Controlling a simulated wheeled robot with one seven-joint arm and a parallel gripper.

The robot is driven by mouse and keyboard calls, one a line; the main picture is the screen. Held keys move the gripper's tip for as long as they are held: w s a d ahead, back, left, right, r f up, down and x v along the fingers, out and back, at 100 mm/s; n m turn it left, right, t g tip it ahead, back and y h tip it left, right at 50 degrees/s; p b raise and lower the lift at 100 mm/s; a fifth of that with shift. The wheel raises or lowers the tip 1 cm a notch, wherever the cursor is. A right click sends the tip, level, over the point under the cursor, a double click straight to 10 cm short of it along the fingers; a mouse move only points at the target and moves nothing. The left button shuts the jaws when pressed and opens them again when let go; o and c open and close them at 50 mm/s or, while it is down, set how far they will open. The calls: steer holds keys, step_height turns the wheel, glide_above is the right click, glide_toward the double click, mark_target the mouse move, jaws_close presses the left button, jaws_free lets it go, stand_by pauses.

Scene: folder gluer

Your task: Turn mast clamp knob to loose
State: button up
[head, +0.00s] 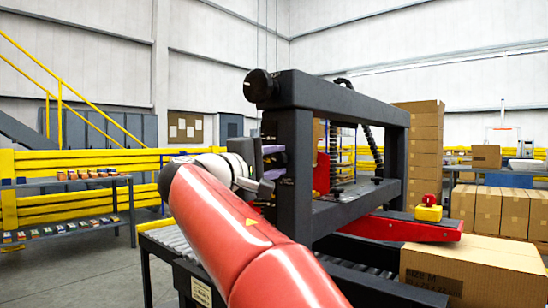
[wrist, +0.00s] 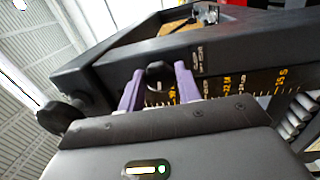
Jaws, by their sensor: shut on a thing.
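A round black knob (wrist: 160,74) sits on the dark post beside a yellow-marked scale (wrist: 235,85) in the wrist view. I take it as the mast clamp knob. My gripper (wrist: 159,84) has its two purple fingers on either side of the knob and is shut on it. In the head view my gripper (head: 273,160) reaches the left post of the dark machine frame (head: 294,150); the knob itself is hidden there by the fingers and wrist. I cannot read the knob's loose or tight setting.
Another black knob (head: 259,86) sticks out at the frame's upper left corner, above my gripper. A red part with a yellow-and-red button box (head: 428,210) and a cardboard box (head: 475,268) are at the right. A roller conveyor (head: 180,248) runs below my arm.

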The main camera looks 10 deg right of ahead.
steer(key=shift+n+p, duration=0.4)
steer(key=shift+n, duration=0.8)
steer(key=o, duration=1)
steer(key=shift+c, duration=0.2)
steer(key=b+v, duration=0.1)
steer(key=v, duration=0.7)
steer(key=shift+d, duration=0.15)
